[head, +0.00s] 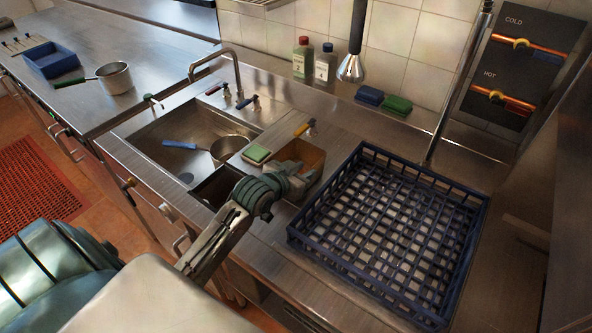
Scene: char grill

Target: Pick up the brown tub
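The brown tub (302,153) stands on the steel counter between the sink and the blue rack. Its open top and inner back wall show. My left gripper (296,179) is at the tub's near side and overlaps it in the head view. The gripper hides much of the tub's front. Its fingertips are small and dark against the tub, so I cannot tell whether they touch it or how far apart they are. My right gripper is not in view.
A blue dish rack (366,283) stands close on the right. The sink (150,142) with a pot (231,148) is on the left. A green sponge (257,153) lies beside the tub. A spray hose head (351,68) hangs above the counter.

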